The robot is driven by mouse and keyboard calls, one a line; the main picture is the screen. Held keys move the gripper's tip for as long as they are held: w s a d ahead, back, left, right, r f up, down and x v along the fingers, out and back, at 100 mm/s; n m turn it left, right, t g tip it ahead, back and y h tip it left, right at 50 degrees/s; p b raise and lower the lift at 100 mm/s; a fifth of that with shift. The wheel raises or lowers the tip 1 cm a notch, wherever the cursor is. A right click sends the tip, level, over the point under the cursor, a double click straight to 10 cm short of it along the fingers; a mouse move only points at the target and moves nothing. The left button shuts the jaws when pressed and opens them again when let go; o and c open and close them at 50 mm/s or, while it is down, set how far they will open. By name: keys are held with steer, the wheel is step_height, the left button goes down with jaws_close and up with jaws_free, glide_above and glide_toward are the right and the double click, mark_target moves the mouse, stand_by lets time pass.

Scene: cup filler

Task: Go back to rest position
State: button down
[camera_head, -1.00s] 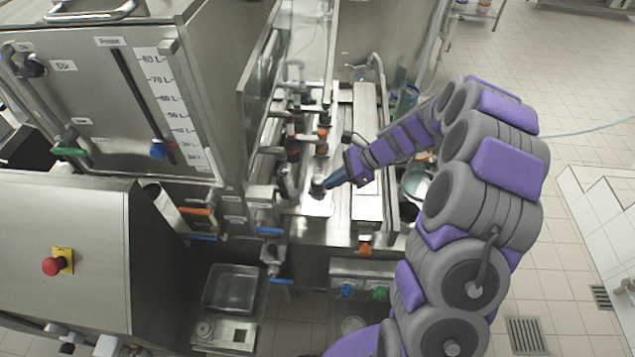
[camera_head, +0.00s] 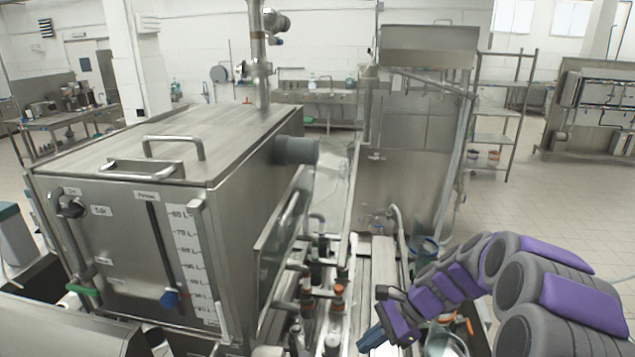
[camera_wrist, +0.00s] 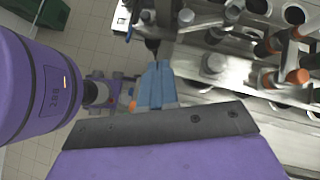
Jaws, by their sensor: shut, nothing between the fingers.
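My gripper (camera_head: 368,342) shows blue fingers at the lower middle of the head view, beside the filler's nozzle row. In the wrist view, the blue fingers (camera_wrist: 155,72) are together with nothing between them, pointing toward the metal fittings. My purple and grey arm bends in from the lower right of the head view. The cup filler's steel tank (camera_head: 150,240), with a litre scale on its front, stands at the left.
Nozzles with orange-red collars (camera_head: 337,300) stand close left of my gripper. A tall steel cabinet (camera_head: 415,150) rises behind. A shelf rack (camera_head: 505,115) stands further back. Tiled floor (camera_head: 580,215) is open at the right.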

steer(key=s+a+n+g+h+b, duration=0.1)
steer(key=s+a+n+h+b, duration=0.4)
steer(key=s, duration=0.8)
steer(key=s+d+f+n+h+b, duration=0.1)
steer(key=s+d+n+b, duration=0.1)
steer(key=s+n, duration=0.3)
steer(key=s+d+f+n+h+b, duration=0.2)
steer(key=s+d+n, duration=0.2)
steer(key=s, duration=0.9)
steer(key=shift+s+d+f+n+h, duration=0.15)
steer(key=shift+s+f+n+h, duration=0.2)
steer(key=shift+n, duration=0.25)
steer(key=shift+a, duration=0.55)
steer(key=shift+d, duration=0.4)
